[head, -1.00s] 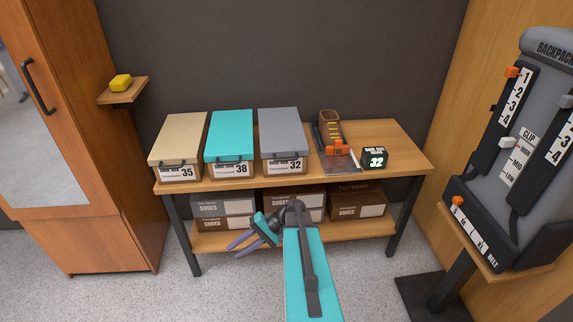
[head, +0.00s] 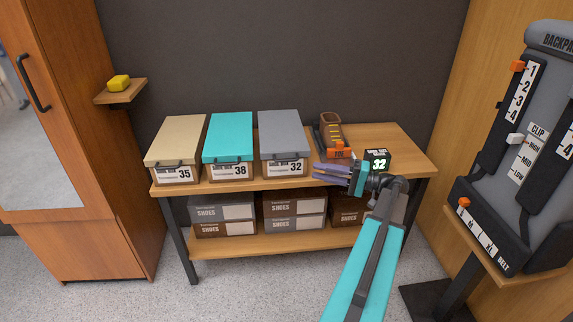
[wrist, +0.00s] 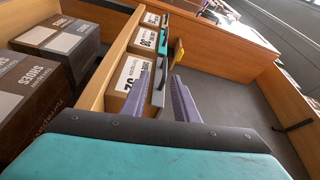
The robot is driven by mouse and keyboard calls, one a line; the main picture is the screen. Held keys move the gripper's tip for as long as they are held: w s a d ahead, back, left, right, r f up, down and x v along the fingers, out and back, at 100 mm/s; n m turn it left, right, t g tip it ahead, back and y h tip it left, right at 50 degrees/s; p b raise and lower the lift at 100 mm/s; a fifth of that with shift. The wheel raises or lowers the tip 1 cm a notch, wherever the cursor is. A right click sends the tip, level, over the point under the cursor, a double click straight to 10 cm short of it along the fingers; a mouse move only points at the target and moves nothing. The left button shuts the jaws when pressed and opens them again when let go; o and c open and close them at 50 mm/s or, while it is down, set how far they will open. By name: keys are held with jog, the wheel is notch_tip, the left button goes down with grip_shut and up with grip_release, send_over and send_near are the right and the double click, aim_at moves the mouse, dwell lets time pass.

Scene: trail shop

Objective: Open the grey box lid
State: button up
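The grey lid (head: 282,132) lies closed on the box labelled 32 (head: 286,168), at the right of a row of three boxes on the table. A dark handle (head: 286,157) shows at the lid's front edge. My gripper (head: 318,172) is right of this box, its purple fingers pointing left toward the box's front right corner. In the wrist view, the two fingers (wrist: 173,76) are apart with nothing held between them. The label 32 (wrist: 130,74) and the grey lid edge (wrist: 160,82) are close by the left finger, which partly covers the box. I cannot tell whether they touch.
A turquoise-lidded box 38 (head: 229,134) and a beige-lidded box 35 (head: 175,140) stand to the left.

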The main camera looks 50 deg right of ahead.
aim_at(286, 160)
jog(key=shift+s+d+r, duration=0.55)
jog(key=shift+w+a, duration=0.1)
jog(key=x, duration=1.3)
jog(key=shift+w+r, duration=0.15)
jog(key=shift+w, duration=0.2)
jog(key=shift+c, duration=0.4)
grip_shut()
dwell(0.6)
